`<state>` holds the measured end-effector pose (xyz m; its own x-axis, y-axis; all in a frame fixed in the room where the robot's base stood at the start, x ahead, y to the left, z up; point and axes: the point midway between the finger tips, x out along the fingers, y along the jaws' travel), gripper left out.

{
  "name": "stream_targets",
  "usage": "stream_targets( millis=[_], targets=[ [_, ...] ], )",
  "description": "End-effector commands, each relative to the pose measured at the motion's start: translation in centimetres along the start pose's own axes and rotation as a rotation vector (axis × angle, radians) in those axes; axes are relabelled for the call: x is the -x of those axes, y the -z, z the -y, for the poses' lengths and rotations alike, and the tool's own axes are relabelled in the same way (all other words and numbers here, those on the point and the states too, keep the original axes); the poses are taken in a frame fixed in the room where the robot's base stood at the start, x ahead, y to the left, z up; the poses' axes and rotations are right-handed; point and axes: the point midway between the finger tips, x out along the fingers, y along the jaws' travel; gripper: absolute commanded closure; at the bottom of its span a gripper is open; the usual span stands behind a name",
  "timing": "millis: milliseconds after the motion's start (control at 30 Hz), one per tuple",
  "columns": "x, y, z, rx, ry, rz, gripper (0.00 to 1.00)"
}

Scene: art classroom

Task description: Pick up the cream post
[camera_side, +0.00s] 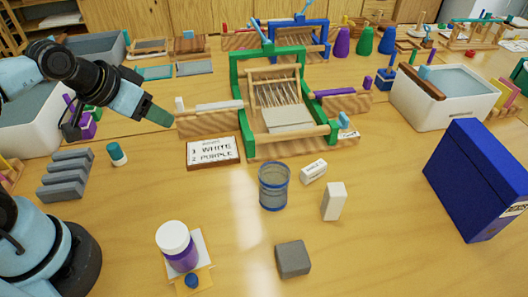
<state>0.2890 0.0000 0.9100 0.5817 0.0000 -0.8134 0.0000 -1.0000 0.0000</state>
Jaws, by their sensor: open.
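A cream-white upright block (333,201), which looks like the cream post, stands alone on the wooden table right of centre. Its faces are plain and nothing touches it. My gripper (156,115) is at the upper left, above the table near the left side of the green loom, far from the post. It is open and I see nothing held in it. The far side of its jaws is hidden.
A blue mesh cup (273,187) stands left of the post, and a small white labelled block (314,171) lies behind it. A grey block (292,259) and purple-labelled jar (178,246) are in front. The green loom (242,110) stands behind; a blue box (475,180) is right.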

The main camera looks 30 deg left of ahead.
Motion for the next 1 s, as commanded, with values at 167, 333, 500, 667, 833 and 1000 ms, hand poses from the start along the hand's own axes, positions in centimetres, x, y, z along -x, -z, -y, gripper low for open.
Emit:
stream_targets(
  millis=[167,333,500,667,833,1000],
  targets=[
    [0.0,0.0,0.0,0.0,0.0,0.0,0.48],
    [0.0,0.0,0.0,0.0,0.0,0.0,0.32],
    [0.0,0.0,0.0,0.0,0.0,0.0,0.32],
    [-0.2,0.3,-0.5,-0.014,-0.011,-0.008,0.32],
    [-1.7,2.0,-4.0,-0.101,-0.084,-0.066,0.32],
    [-3.7,3.6,-10.1,-0.229,-0.205,-0.161,0.32]
  ],
)
